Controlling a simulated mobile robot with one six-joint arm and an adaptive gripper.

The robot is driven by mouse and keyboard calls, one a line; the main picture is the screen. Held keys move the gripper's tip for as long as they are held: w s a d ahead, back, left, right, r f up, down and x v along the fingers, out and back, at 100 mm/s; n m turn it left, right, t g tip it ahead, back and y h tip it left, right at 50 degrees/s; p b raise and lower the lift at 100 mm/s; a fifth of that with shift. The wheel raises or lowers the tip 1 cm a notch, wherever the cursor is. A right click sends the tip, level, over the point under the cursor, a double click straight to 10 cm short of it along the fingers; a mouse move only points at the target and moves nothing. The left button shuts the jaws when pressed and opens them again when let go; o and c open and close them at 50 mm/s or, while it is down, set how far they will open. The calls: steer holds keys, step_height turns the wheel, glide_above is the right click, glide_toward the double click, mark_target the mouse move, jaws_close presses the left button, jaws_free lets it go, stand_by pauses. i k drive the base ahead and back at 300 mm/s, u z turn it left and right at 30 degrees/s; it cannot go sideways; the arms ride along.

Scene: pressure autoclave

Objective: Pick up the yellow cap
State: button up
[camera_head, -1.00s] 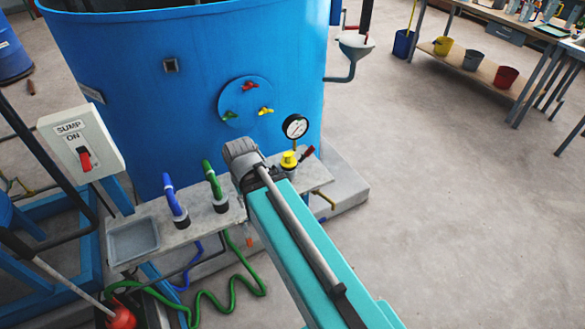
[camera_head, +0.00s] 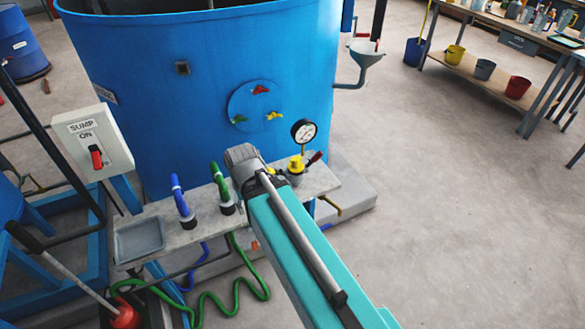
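The yellow cap (camera_head: 296,163) sits on a small fitting on the grey shelf (camera_head: 318,180) in front of the blue tank. My teal arm reaches up from the bottom right, and its grey end lies just left of the cap in the picture. The gripper fingers are hidden behind that arm end, so I cannot see whether they are open or touch anything. The cap looks upright and uncovered from this side.
A pressure gauge (camera_head: 304,131) and a red-handled lever (camera_head: 315,158) stand close to the cap. Blue (camera_head: 181,197) and green (camera_head: 220,185) hose nozzles stand on the shelf to the left. A sump switch box (camera_head: 93,142) is further left.

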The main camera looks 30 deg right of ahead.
mark_target(295, 166)
steer(key=u, duration=1.6)
steer(key=k, duration=0.85)
steer(key=z, duration=1.1)
